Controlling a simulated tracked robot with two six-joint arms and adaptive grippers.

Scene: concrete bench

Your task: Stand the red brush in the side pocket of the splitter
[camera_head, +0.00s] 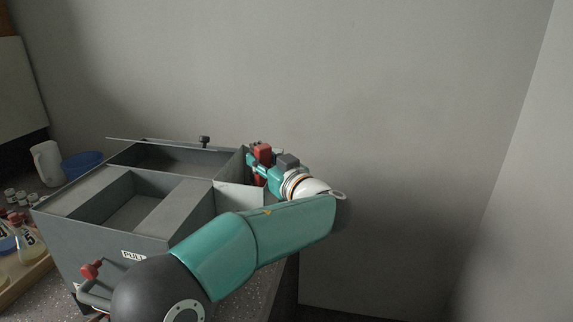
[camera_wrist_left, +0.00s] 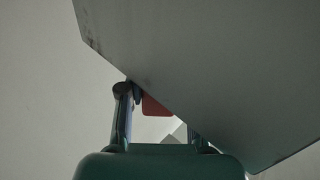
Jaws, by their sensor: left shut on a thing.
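The splitter (camera_head: 62,235) is a large grey metal box with open compartments on top, at the left of the head view. A pale panel (camera_head: 238,196) is at its right side; whether it belongs to the side pocket I cannot tell. My left gripper (camera_head: 258,165) is beside the splitter's right rear edge, shut on the red brush (camera_head: 262,152). My right gripper is not in view.
A white jug (camera_head: 47,163), a blue bowl (camera_head: 82,165) and a wooden tray with flasks (camera_head: 28,272) stand left of the splitter. A red-knobbed handle (camera_head: 91,269) sticks out at its front. Bare walls stand behind and right.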

